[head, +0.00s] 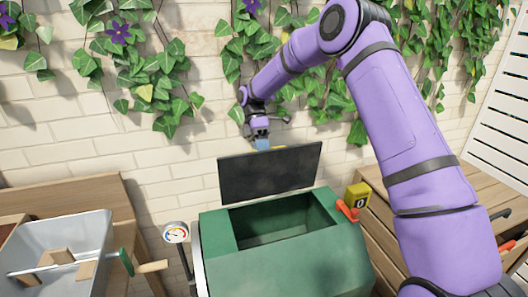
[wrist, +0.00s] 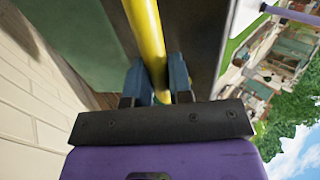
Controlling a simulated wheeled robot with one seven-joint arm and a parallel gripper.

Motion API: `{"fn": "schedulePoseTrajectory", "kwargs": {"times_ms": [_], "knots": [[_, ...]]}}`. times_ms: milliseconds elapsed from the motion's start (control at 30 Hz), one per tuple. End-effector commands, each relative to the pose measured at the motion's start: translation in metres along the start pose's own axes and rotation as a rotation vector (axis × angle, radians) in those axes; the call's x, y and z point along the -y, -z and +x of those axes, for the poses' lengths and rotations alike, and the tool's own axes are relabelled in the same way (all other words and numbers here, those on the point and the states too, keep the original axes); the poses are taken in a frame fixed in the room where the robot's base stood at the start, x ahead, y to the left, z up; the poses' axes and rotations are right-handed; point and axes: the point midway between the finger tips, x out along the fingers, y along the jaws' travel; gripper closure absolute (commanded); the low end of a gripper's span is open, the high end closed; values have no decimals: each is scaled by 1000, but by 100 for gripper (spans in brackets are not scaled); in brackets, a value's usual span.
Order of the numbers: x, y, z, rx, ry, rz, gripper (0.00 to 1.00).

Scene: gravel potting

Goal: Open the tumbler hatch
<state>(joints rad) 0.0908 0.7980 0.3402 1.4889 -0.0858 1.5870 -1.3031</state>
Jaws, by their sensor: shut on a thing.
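The green tumbler (head: 285,252) stands in front of the brick wall. Its dark hatch (head: 270,172) is swung up at the back, and the dark opening (head: 285,217) shows below it. My gripper (head: 262,145) is at the top edge of the raised hatch. In the wrist view my gripper (wrist: 160,82) has its two blue fingers shut on a yellow bar (wrist: 146,35), which looks like the hatch's handle.
A yellow box marked 0 (head: 357,195) and a red-orange lever (head: 347,211) are at the tumbler's right. A dial gauge (head: 176,232) stands at its left, near a grey tray (head: 65,245) with tools. Ivy (head: 170,105) hangs on the wall close to my arm.

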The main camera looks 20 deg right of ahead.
Motion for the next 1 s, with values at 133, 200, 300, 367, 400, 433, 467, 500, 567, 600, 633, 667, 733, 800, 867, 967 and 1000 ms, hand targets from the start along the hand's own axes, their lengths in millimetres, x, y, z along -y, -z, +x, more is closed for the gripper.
{"fn": "schedulePoseTrajectory", "kwargs": {"times_ms": [133, 200, 300, 367, 400, 433, 467, 500, 567, 600, 633, 667, 733, 800, 867, 967, 1000], "knots": [[-11, 0, 3, 2, 8, -2, 100], [-13, 0, 2, 2, 8, -2, 100], [-15, 0, 2, 2, 9, -2, 100], [-15, 0, 2, 2, 9, -2, 100], [-16, 0, 1, 2, 10, -2, 100], [-16, 0, 1, 2, 10, -2, 100], [-16, 0, 1, 2, 10, -2, 100], [-16, 0, 1, 2, 10, -2, 100], [-16, 0, 1, 2, 10, -3, 100], [-16, 0, 1, 2, 11, -3, 100], [-16, 0, 1, 2, 11, -3, 100], [-16, 0, 1, 2, 11, -2, 100], [-16, 0, 1, 2, 11, -3, 100], [-16, 0, 1, 2, 10, -2, 68], [-15, 0, 0, 2, 9, -2, 55], [-15, 0, -1, 1, 7, -1, 55], [-14, 0, -1, 1, 7, -1, 55]]}}
